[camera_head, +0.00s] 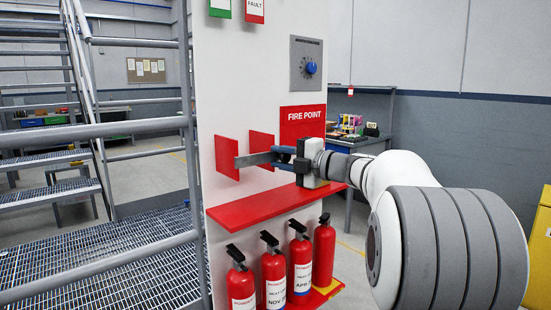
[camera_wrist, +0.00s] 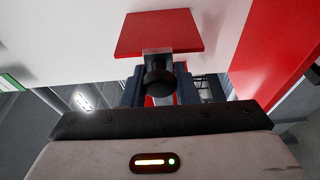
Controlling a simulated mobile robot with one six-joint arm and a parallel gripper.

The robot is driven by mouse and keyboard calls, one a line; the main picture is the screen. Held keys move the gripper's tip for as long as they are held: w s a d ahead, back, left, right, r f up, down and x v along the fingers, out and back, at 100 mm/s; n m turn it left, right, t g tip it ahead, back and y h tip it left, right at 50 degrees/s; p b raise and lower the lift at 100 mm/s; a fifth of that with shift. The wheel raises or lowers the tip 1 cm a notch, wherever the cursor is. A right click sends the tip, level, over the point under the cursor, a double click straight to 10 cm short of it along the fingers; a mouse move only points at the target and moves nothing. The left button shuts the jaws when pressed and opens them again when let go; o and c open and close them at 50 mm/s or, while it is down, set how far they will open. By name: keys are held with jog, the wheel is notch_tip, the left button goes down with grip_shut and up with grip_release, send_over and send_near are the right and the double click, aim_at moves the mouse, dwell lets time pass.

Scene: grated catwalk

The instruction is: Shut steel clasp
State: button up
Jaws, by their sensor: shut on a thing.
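The steel clasp (camera_head: 253,159) shows in the head view as a flat grey bar in front of two red square plates on a white panel. Its left end reaches toward the left plate (camera_head: 227,159), and its right end meets my gripper (camera_head: 284,157). My gripper is shut on it. In the wrist view, a dark round knob (camera_wrist: 158,82) on the clasp sits between my fingers, just below a red plate (camera_wrist: 160,33). The fingers partly hide the clasp, and I cannot tell whether its left end touches the left plate.
A red shelf (camera_head: 265,207) juts out just below my gripper. Several fire extinguishers (camera_head: 273,271) stand under it. A FIRE POINT sign (camera_head: 303,118) and a grey box with a blue knob (camera_head: 310,67) are above. A metal railing (camera_head: 120,128) stands left of the panel.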

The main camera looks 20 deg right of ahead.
jog(key=o, duration=1)
jog(key=shift+a, duration=0.1)
jog(key=shift+s, duration=0.1)
jog(key=v, duration=0.7)
jog(key=shift+s+d, duration=0.25)
jog(key=shift+d, duration=0.05)
